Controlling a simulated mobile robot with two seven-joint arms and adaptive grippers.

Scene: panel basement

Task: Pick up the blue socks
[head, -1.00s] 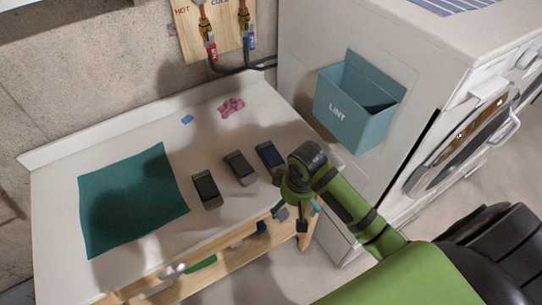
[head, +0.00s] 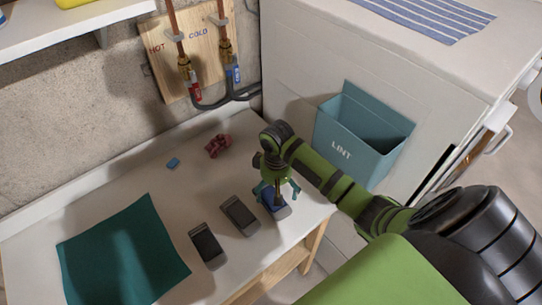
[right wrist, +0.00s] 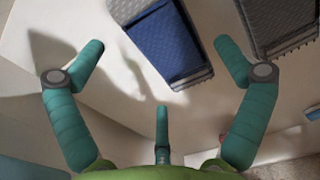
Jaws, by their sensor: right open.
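The blue socks (head: 275,205) lie as a folded bundle with grey edges at the right end of the white table, partly hidden by my right gripper (head: 276,190). In the right wrist view the blue socks (right wrist: 165,45) show at the top, ahead of and between the spread teal fingers of my right gripper (right wrist: 158,62). The fingers are open and empty. They appear above the bundle, and no contact can be made out. My left gripper is not in view.
Two grey folded bundles, one (head: 239,214) beside the blue socks and another (head: 206,245) farther left, lie on the table (head: 110,195). A green cloth (head: 122,255), small blue block (head: 173,163) and pink item (head: 217,146) lie there too. A lint bin (head: 355,140) hangs on the right.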

